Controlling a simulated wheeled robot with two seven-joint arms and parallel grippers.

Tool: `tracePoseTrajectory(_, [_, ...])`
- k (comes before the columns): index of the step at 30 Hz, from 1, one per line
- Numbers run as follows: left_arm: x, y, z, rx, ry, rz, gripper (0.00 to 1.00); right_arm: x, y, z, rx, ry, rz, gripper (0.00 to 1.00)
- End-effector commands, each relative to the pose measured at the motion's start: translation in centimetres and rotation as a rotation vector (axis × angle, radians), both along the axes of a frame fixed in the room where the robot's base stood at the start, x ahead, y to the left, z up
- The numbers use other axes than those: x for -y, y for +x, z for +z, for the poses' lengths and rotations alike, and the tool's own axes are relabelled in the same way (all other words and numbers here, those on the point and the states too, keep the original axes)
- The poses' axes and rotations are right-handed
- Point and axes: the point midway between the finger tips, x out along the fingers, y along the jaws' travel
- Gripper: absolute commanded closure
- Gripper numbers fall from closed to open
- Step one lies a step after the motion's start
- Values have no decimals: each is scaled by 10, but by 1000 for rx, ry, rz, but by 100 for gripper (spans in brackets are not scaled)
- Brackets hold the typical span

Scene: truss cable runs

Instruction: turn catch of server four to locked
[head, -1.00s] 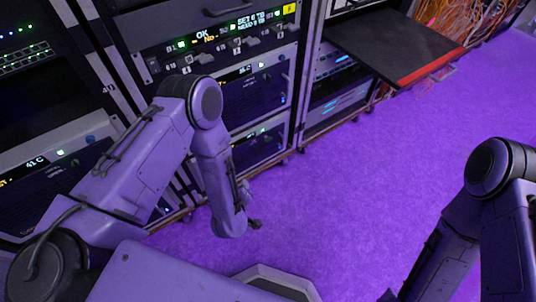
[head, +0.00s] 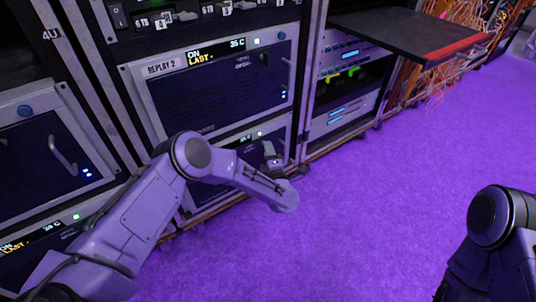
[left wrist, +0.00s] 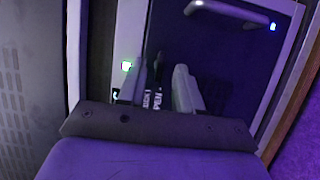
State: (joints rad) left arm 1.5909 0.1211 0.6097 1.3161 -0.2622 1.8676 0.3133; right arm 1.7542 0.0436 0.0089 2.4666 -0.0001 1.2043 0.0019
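The front of the lower server (head: 222,145), below the unit marked REPLAY 2, is partly hidden by my left arm. I cannot read a server number on it. My left gripper (head: 271,160) is at the right part of this front. In the left wrist view the gripper (left wrist: 159,88) has its fingers apart in front of a dark server face (left wrist: 215,55). White lettering ending in "PEN" (left wrist: 157,102) shows between the fingers. A small dark upright part, perhaps the catch, stands beside the left finger; its setting and any contact are unclear. My right gripper is out of view.
A metal handle (left wrist: 232,12) and a blue light (left wrist: 273,27) are above the fingers. REPLAY 2 (head: 215,85) sits above in the rack. A black shelf with a red edge (head: 410,38) juts out at right. The purple floor (head: 370,210) is clear.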

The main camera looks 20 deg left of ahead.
Motion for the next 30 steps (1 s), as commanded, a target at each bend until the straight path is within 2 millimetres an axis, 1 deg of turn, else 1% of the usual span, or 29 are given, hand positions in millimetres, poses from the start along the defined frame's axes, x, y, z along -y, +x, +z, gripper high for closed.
tracePoseTrajectory(1, [-4, 6, -3, 0, 0, 2, 66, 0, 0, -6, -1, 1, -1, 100])
tracePoseTrajectory(4, [-7, 13, -1, -1, 0, 0, 66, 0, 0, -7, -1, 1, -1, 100])
tracePoseTrajectory(12, [-8, 15, 0, -1, 0, -1, 66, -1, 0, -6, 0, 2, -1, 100])
tracePoseTrajectory(14, [-8, 14, 0, -1, 0, -1, 85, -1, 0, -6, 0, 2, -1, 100])
tracePoseTrajectory(15, [-8, 14, 0, -1, 0, -1, 98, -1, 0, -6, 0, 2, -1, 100])
tracePoseTrajectory(16, [-8, 14, 0, -1, 0, -1, 100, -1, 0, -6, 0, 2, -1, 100])
tracePoseTrajectory(23, [-8, 14, 0, -6, 4, -2, 100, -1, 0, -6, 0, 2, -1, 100])
tracePoseTrajectory(30, [-8, 14, 3, -62, 48, -3, 100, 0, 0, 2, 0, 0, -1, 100])
